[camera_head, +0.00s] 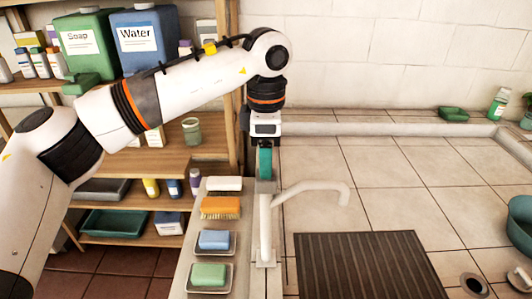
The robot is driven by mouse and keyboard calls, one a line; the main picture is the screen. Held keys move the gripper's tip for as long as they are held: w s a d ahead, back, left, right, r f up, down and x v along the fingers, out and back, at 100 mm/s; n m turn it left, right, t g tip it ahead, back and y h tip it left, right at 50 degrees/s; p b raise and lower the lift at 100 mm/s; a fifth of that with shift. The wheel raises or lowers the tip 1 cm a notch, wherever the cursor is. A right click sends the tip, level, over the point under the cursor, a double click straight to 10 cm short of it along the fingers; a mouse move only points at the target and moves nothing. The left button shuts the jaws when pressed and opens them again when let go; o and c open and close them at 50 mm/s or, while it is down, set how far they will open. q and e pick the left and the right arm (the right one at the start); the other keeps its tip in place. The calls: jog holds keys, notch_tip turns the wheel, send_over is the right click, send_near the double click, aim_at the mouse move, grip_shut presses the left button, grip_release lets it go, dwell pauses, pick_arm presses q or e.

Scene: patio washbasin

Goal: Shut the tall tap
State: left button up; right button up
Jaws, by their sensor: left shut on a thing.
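The tall tap (266,225) is a pale upright post on a small base plate, with a curved spout (310,190) reaching to the right. A teal part (265,163) shows at the top of the post, and I take it for the tap's handle. My left gripper (264,152) comes down from above and is shut on this handle. The fingers hide part of it, so its exact angle is unclear. I see no clear stream of water under the spout end. My right gripper is not in view.
A ledge left of the tap holds a blue soap bar (214,240), a green soap bar (208,274) and a brush (220,208). A dark ribbed mat (365,265) lies to the right. Shelves with bottles stand at the left. The tiles behind the spout are clear.

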pick_arm(q)
jog(key=shift+r, duration=0.1)
jog(key=o, duration=1)
notch_tip(320, 180, up, 12)
jog(key=b, duration=0.1)
